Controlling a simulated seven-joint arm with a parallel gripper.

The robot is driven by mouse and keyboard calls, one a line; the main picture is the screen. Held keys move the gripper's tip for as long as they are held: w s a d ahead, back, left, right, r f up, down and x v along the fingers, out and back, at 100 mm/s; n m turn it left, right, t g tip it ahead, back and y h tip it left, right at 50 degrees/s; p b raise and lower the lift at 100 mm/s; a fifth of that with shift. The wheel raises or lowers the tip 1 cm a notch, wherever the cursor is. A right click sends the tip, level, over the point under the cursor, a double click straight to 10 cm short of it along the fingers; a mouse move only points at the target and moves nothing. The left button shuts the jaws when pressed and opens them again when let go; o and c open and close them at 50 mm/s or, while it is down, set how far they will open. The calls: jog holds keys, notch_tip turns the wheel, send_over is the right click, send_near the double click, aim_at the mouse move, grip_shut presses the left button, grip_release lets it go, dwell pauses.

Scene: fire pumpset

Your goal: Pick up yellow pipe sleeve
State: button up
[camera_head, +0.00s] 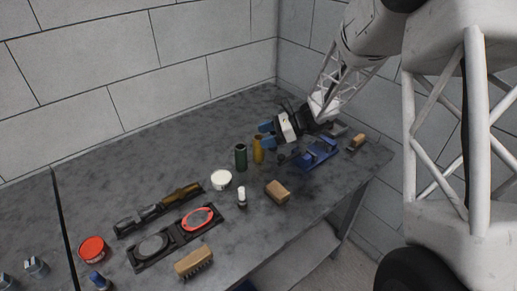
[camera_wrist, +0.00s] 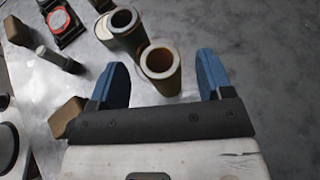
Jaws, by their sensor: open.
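The yellow pipe sleeve (camera_head: 258,151) stands upright on the grey table, just right of a green sleeve (camera_head: 240,158). In the wrist view the yellow sleeve (camera_wrist: 161,76) shows its open round top and brownish inside. My gripper (camera_head: 266,135) is open, with its blue fingers pointing toward the sleeve. In the wrist view my gripper (camera_wrist: 159,64) has one finger on each side of the yellow sleeve, with a gap on both sides. I cannot tell how deep the sleeve lies between them. The green sleeve (camera_wrist: 124,28) stands close by, beyond the left finger.
A blue fixture (camera_head: 317,154) sits right of my gripper. A wooden block brush (camera_head: 278,191), a white-topped bottle (camera_head: 242,197) and a white round lid (camera_head: 222,180) stand in front. A black tray (camera_head: 175,238) lies left. Bare table lies behind the sleeves.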

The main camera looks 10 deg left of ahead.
aim_at(255, 137)
jog(key=shift+x, duration=1.35)
jog(key=c, duration=1.3)
